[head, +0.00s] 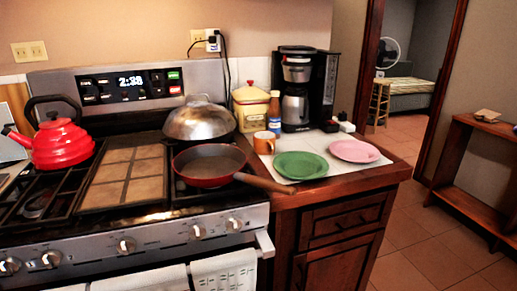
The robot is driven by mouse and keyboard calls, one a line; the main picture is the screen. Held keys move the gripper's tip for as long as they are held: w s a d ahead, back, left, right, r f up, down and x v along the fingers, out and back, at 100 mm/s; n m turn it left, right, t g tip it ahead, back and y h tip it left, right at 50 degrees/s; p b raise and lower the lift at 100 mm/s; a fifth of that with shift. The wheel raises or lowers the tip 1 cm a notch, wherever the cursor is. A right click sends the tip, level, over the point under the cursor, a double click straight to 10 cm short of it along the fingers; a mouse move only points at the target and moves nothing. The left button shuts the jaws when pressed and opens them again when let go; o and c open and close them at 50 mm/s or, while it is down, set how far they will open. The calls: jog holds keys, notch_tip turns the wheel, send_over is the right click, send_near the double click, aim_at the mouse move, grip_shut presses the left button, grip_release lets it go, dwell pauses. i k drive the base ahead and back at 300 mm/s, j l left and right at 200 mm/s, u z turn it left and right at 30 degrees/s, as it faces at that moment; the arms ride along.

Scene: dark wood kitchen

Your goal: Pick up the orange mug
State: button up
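The orange mug (264,142) stands upright on the counter, in the head view, to the right of the stove. It is just behind and left of the green plate (301,165), and the red frying pan is to its left. A sauce bottle and the coffee maker are behind it. My gripper is not in the head view, so I cannot see its state.
The red frying pan (209,165) sits on the stove, its handle reaching over the counter. A pink plate (354,151), coffee maker (297,107), yellow canister (251,108) and bottle (274,113) crowd the counter. A red kettle (62,146) is far left. Floor (424,245) is clear at right.

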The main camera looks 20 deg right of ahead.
aim_at(264, 141)
jog(key=i+l+u, duration=0.1)
jog(key=l, duration=0.35)
jog(key=i+l+u, duration=0.1)
jog(key=l, duration=0.4)
jog(key=i+l+u, duration=0.1)
jog(key=l, duration=0.35)
